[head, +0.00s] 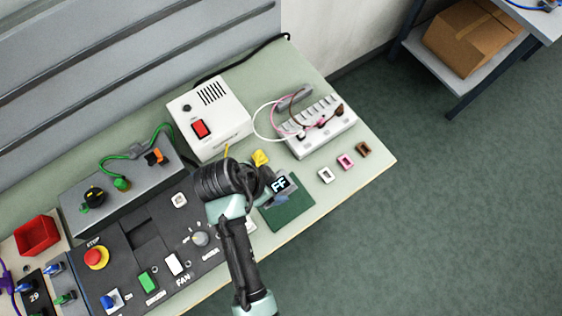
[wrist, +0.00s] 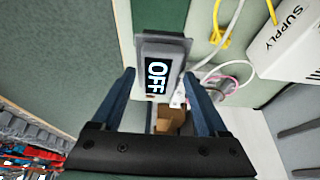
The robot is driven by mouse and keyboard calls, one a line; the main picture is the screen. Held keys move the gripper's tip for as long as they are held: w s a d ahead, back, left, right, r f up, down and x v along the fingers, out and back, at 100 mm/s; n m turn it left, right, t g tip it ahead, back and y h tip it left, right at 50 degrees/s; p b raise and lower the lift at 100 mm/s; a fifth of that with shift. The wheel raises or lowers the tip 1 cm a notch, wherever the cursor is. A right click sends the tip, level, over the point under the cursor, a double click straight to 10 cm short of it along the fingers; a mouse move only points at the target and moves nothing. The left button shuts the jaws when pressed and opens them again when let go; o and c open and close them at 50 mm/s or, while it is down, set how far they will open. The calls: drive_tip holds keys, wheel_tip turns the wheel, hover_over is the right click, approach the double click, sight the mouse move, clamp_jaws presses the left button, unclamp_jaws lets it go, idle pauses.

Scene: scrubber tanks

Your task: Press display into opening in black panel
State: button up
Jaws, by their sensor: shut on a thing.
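The display (head: 281,184) is a small dark block with a lit face, partly covered by my gripper (head: 272,187) in the head view. In the wrist view the display (wrist: 157,75) reads "OFF" between the two blue fingers of my gripper (wrist: 159,74). My gripper is shut on it, over or at the green mat (head: 290,209); I cannot tell whether it touches the mat. The black panel (head: 118,268) lies left of my gripper on the bench. Its dark rectangular opening (head: 150,238) is empty, and my arm covers the panel's right part.
On the panel are a red stop button (head: 96,257), a green switch (head: 147,281) and a knob (head: 200,239). A white supply box (head: 208,117), a grey box (head: 117,190) with a green cable, and a white terminal block (head: 320,130) stand behind. Small coloured frames (head: 346,162) lie right.

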drive_tip(key=s+a, duration=0.1)
drive_tip(key=a, duration=0.4)
drive_tip(key=s+a, duration=0.2)
drive_tip(key=a, duration=0.4)
drive_tip(key=s+a, duration=0.2)
drive_tip(key=a, duration=0.3)
drive_tip(key=shift+s+a, duration=0.1)
drive_tip(key=shift+a, duration=0.1)
clamp_jaws()
drive_tip(key=s+a+b, duration=0.2)
drive_tip(key=a+b, duration=0.1)
drive_tip(key=a, duration=0.5)
drive_tip(key=s+a+b, duration=0.2)
drive_tip(key=s+a, duration=0.1)
drive_tip(key=a, duration=0.5)
drive_tip(key=shift+a+b, duration=0.4)
drive_tip(key=shift+s, duration=0.1)
idle(0.5)
